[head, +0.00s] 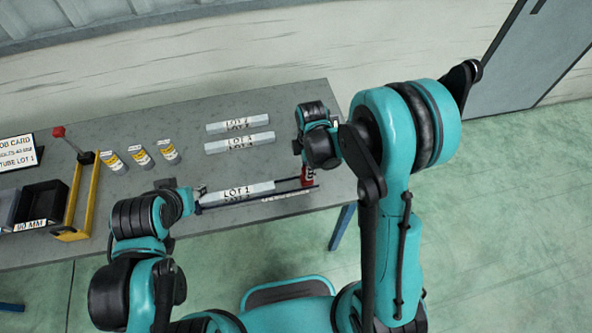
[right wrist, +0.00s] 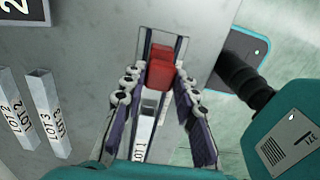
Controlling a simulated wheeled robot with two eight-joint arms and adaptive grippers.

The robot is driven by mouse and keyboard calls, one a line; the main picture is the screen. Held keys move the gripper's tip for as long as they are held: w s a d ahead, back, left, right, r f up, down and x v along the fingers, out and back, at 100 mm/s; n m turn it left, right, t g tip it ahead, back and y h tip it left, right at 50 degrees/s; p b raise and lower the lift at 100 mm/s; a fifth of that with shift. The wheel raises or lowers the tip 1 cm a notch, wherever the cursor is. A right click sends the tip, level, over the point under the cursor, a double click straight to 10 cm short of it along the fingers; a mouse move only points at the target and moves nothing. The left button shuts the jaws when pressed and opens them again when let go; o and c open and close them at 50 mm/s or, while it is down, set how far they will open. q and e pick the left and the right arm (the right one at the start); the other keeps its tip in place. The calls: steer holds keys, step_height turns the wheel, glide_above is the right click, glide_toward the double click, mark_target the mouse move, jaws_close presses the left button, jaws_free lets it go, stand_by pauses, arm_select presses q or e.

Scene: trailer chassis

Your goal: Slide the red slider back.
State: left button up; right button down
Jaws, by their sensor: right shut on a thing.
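The red slider (head: 307,175) is at the right end of a dark rail fixture (head: 262,203) on the grey bench. A pale tube marked LOT 1 (head: 238,193) lies along the fixture, left of the slider. My right gripper (head: 305,163) is over the slider and shut on it; the right wrist view shows the red slider (right wrist: 161,68) between its fingertips (right wrist: 160,82), with the LOT 1 tube (right wrist: 143,138) below it. My left gripper (head: 192,203) is at the fixture's left end; its fingers are too small to read.
Two more pale tubes (head: 238,124) (head: 240,142) lie behind the fixture. Several small yellow-and-white containers (head: 141,156), a yellow frame with a red knob (head: 77,205), dark bins (head: 40,205) and a job card (head: 15,153) stand at left. The bench's right edge is close to the slider.

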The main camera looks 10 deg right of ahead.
steer(key=shift+d, duration=0.2)
steer(key=c, duration=1.2)
jaws_free()
steer(key=shift+o, duration=0.2)
steer(key=shift+d, duration=0.1)
steer(key=shift+r, duration=0.4)
step_height(320, 180, up, 11)
steer(key=shift+r, duration=0.1)
steer(key=s+d+f+m+t+b, duration=0.1)
steer(key=s+d+m+t+b, duration=0.1)
steer(key=s+m+b, duration=0.3)
steer(key=s+d+f+m+t+b, duration=0.1)
steer(key=s+m+t+b, duration=0.3)
steer(key=m, duration=0.9)
steer(key=s+d+t, duration=0.1)
steer(key=s, duration=0.2)
steer(key=shift+s+f+b, duration=0.25)
steer(key=shift+f+b, duration=0.05)
steer(key=shift+b, duration=0.05)
